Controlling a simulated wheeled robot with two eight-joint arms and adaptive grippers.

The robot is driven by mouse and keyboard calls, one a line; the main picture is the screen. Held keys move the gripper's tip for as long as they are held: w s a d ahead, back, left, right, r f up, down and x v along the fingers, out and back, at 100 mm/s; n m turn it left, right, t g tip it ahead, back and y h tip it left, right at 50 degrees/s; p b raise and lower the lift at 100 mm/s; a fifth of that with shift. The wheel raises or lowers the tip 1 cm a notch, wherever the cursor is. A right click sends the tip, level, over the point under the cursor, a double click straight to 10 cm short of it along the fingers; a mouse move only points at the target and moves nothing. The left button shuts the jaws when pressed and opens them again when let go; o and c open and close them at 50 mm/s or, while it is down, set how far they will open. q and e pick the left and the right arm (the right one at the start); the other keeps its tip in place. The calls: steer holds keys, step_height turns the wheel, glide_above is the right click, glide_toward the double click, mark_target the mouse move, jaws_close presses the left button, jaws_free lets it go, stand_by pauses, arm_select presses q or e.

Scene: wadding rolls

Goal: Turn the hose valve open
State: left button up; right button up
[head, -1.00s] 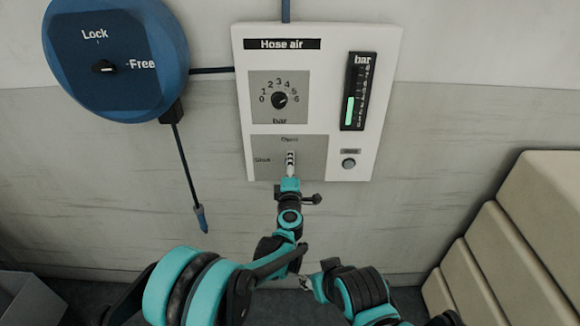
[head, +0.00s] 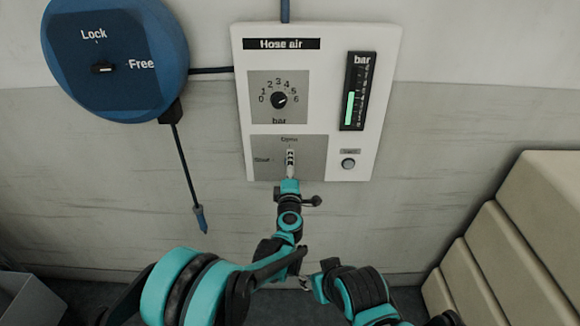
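The hose valve sits on the grey square plate (head: 315,152) at the bottom of the white "Hose air" panel. The plate has a label at its left that reads like "Shut" and one at its top that reads like "Open". My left gripper (head: 290,160) is at the valve, its narrow fingers pointing up below the top label. The fingers cover the valve handle, so its exact angle and the grip on it are unclear. My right gripper (head: 305,284) is low in the view, away from the panel and mostly hidden by its own arm.
The bar gauge (head: 356,92) shows a green column partway up. A pressure dial (head: 279,99) points between 5 and 6. A round button (head: 348,163) is right of the valve. A blue hose reel (head: 160,45) hangs left, its hose end (head: 201,218) dangling. Beige stacked blocks (head: 510,250) stand right.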

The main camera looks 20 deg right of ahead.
arm_select(q)
steer(key=v, duration=1.1)
steer(key=shift+s, duration=0.2)
steer(key=shift+a, duration=0.1)
steer(key=s+a+r+m+g+h, duration=0.3)
steer(key=s+a+r+m+h, duration=0.1)
steer(key=a+r+m, duration=0.6)
steer(key=s+a+f+m+g+y, duration=0.2)
steer(key=s+a+f+g+y, duration=0.1)
steer(key=s+a+f, duration=0.4)
steer(key=s+a+f+m+g+y, duration=0.2)
steer(key=s+a+f+g+y, duration=0.2)
steer(key=s+a, duration=1)
steer(key=a+f+y, duration=0.2)
steer(key=a+f, duration=0.1)
steer(key=a, duration=0.2)
steer(key=shift+s+m, duration=0.2)
steer(key=shift+m, duration=0.1)
